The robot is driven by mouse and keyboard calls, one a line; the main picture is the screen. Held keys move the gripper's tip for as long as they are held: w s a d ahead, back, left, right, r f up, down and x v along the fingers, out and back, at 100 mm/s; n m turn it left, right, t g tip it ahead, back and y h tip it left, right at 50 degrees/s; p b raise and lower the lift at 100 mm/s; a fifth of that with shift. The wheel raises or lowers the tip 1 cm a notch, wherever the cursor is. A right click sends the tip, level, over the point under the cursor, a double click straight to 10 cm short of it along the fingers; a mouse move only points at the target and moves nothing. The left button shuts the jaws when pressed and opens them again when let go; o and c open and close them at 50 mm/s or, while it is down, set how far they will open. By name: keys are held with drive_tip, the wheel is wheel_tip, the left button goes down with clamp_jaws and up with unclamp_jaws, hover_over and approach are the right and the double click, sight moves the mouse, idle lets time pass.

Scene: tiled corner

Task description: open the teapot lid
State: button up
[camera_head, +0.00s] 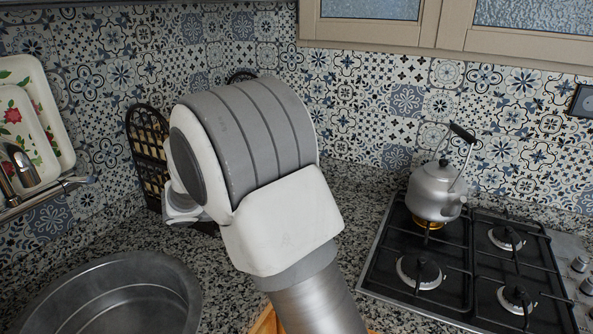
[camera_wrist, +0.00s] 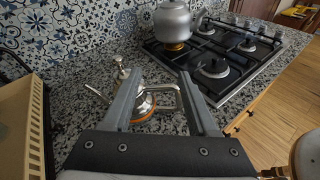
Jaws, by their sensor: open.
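My gripper (camera_wrist: 157,82) is open in the wrist view, its two grey fingers apart. A small silver pot with an orange band (camera_wrist: 146,113), apparently the teapot, stands on the counter beyond and below the fingers. Its squared handle (camera_wrist: 172,98) shows between them, and a thin spout-like part sticks out to the left. A small silver knob (camera_wrist: 121,69) shows by the left fingertip; I cannot tell if it belongs to the lid. The left finger covers part of the pot, and contact cannot be judged. In the head view my arm hides the pot and gripper.
A larger silver kettle (camera_head: 433,192) stands on the black gas hob (camera_head: 465,262) at the right. A metal basin (camera_head: 110,295) is at the lower left. A dark rack (camera_head: 148,150) leans by the tiled wall. Cabinets (camera_head: 440,28) hang above.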

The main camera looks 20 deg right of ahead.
drive_tip(key=w+a+f+n+t+h, duration=0.2)
drive_tip(key=w+a+n+t, duration=0.1)
drive_tip(key=w+a+n, duration=0.15)
drive_tip(key=shift+m, duration=0.25)
drive_tip(key=x, duration=1.1)
drive_tip(key=w+x, duration=0.1)
drive_tip(key=x, duration=0.5)
drive_tip(key=shift+r, duration=0.1)
clamp_jaws()
idle(0.5)
